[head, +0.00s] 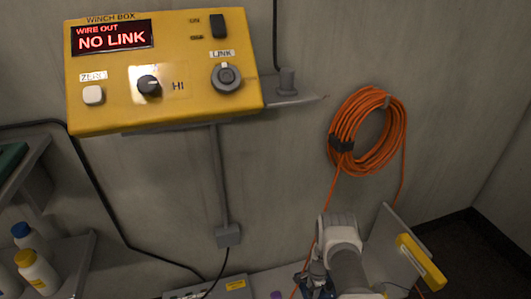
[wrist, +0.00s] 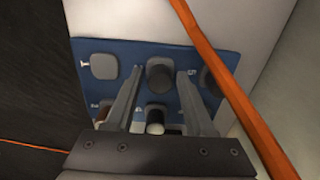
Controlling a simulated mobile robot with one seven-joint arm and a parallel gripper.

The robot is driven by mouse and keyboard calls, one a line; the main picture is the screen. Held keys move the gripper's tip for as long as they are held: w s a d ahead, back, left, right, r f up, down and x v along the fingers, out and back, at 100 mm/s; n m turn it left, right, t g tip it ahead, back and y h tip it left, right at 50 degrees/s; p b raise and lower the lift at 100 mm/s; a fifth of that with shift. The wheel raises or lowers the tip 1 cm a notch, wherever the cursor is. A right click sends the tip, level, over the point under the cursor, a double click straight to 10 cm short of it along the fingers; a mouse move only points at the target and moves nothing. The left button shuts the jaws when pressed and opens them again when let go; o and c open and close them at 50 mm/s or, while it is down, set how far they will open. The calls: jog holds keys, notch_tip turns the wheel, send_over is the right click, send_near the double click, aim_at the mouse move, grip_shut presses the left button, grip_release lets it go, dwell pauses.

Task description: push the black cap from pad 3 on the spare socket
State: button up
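In the wrist view a blue board (wrist: 125,58) carries grey pads and dark round parts in two rows. A black cap (wrist: 160,76) stands in the middle of its upper row. My gripper (wrist: 158,79) is open, with one finger on each side of the cap in the picture and a gap to each. I cannot tell whether the fingertips are down at the cap's height. The pad numbers are too blurred to read surely.
An orange cable (wrist: 225,75) crosses the wrist view close to the right finger. The orange coil (head: 367,130) hangs on the wall. The yellow winch box (head: 165,110) reads NO LINK. Bottles (head: 35,270) stand on a shelf at the left. A panel with a yellow edge (head: 420,262) stands right of my arm.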

aim_at(313, 289)
grip_shut()
dwell(1.0)
jog(key=shift+r, duration=0.1)
jog(key=shift+r+p, duration=1.75)
jog(key=shift+r, duration=1.15)
